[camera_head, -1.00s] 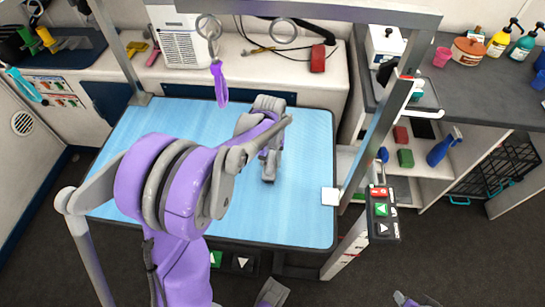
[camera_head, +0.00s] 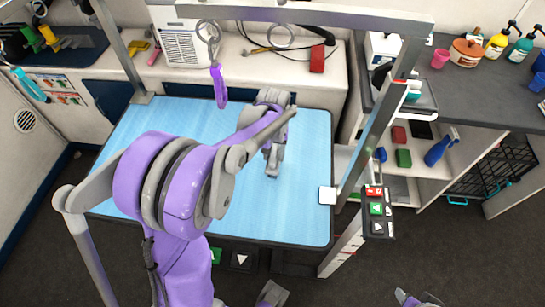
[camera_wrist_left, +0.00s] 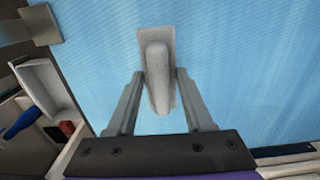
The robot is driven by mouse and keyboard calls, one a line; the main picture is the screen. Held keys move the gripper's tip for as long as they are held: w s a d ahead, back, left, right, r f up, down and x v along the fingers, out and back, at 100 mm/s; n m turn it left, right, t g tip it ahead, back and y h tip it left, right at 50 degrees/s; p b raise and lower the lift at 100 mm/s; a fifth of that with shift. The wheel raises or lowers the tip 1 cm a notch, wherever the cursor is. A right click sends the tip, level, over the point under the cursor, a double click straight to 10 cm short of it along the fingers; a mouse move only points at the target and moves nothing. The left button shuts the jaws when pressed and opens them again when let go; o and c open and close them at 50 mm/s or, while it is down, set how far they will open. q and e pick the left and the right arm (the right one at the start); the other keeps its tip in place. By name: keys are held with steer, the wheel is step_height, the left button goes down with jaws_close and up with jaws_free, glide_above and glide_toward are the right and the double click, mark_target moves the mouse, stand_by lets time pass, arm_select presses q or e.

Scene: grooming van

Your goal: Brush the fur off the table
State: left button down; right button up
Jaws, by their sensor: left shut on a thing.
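The grooming table (camera_head: 150,130) has a light blue top and fills the middle of the head view. My left gripper (camera_head: 272,170) is low over the right part of the table top, pointing down. In the left wrist view its two fingers (camera_wrist_left: 158,95) are shut on the handle of a pale grey brush (camera_wrist_left: 156,60). The brush is against or just above the blue surface; I cannot tell which. In the head view the brush is mostly hidden by the gripper. I cannot make out any fur on the table.
A grey frame (camera_head: 384,115) rises over the table, with a purple loop (camera_head: 219,88) hanging from it. A control panel (camera_head: 376,212) is at the table's right front corner. Shelves with a blue spray bottle (camera_head: 440,148) stand to the right. The table's left part is clear.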

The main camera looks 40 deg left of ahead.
mark_target(274, 153)
arm_select(q)
steer(key=shift+r+p, duration=1.4)
steer(key=shift+r, duration=1.1)
